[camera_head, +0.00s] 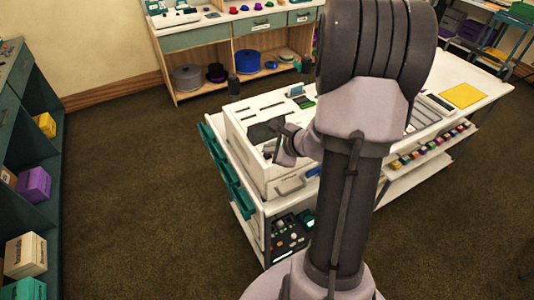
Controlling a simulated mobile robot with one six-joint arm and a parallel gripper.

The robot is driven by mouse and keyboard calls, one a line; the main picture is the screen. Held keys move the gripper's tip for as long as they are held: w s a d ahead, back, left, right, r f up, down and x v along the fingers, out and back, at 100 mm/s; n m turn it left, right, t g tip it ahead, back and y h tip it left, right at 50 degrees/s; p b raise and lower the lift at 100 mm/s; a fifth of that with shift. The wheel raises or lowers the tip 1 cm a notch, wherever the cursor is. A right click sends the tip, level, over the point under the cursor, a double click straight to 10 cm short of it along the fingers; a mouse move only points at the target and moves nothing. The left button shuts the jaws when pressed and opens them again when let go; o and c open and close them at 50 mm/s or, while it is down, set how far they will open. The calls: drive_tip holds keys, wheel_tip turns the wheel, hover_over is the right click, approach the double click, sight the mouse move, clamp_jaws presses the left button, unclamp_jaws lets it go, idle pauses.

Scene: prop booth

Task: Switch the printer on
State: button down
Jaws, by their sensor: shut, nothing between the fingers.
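A large white boxy machine (238,122) sits on the left end of the white worktable; it looks like the printer, but I cannot read a label on it. A dark area and a grey handle (290,186) show on it. My gripper (270,150) is over the machine's near part, with its fingers shut and empty. I cannot tell whether it touches the machine. My arm hides the machine's right side, and no power switch can be made out.
A black panel with several knobs and buttons (290,238) sits on the shelf below. Teal bins (222,165) hang on the table's left side. A yellow sheet (462,95) lies at the table's far right. Shelves (30,190) stand at left. The carpet between is clear.

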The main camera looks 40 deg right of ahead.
sight(270, 155)
drive_tip(key=shift+f+b, duration=0.45)
drive_tip(key=shift+b, duration=0.05)
drive_tip(key=shift+a, duration=0.1)
drive_tip(key=shift+r, duration=0.55)
wheel_tip(270, 155, up, 6)
drive_tip(key=p, duration=0.4)
